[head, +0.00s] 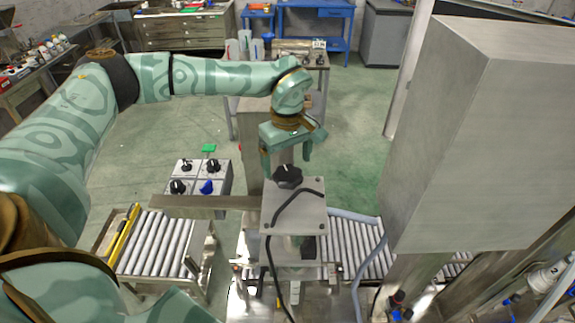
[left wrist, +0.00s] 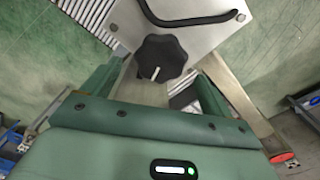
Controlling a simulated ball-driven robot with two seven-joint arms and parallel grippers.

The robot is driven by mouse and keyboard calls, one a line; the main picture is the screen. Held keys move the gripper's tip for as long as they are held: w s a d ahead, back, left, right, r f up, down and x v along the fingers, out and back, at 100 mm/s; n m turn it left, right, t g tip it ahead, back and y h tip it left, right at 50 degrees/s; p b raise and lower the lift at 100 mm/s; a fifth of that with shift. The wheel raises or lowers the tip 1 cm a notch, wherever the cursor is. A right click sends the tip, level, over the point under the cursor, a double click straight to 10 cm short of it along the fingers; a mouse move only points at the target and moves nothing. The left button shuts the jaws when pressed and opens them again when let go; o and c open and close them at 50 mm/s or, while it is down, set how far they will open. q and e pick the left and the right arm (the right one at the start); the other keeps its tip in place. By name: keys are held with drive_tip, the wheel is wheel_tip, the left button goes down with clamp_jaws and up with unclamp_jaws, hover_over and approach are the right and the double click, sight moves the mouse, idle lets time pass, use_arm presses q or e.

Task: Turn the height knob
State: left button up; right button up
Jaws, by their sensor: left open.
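A black lobed knob (head: 287,177) with a white pointer line sits at the back edge of a grey metal plate (head: 309,222). I take it for the height knob; no label on it is readable. In the left wrist view the knob (left wrist: 161,58) lies ahead, between the lines of the two fingers. My left gripper (head: 288,166) points down just above and behind the knob. Its fingers are open with nothing between them, and in the left wrist view (left wrist: 155,85) they look apart from the knob. My right gripper is not in view.
A control panel (head: 214,166) with black knobs and one blue knob stands left of the plate. A black cable (head: 272,262) crosses the plate. Roller conveyors (head: 157,243) run below. A large grey box (head: 478,130) fills the right side. Green floor behind is mostly open.

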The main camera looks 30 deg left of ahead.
use_arm(q)
wheel_tip(320, 180, down, 2)
drive_tip(key=shift+d+f, duration=0.1)
drive_tip(key=shift+f, duration=0.25)
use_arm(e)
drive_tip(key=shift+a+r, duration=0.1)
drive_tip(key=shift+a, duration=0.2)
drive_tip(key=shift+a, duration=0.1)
use_arm(q)
drive_tip(key=c, duration=1)
drive_tip(key=shift+n, duration=0.3)
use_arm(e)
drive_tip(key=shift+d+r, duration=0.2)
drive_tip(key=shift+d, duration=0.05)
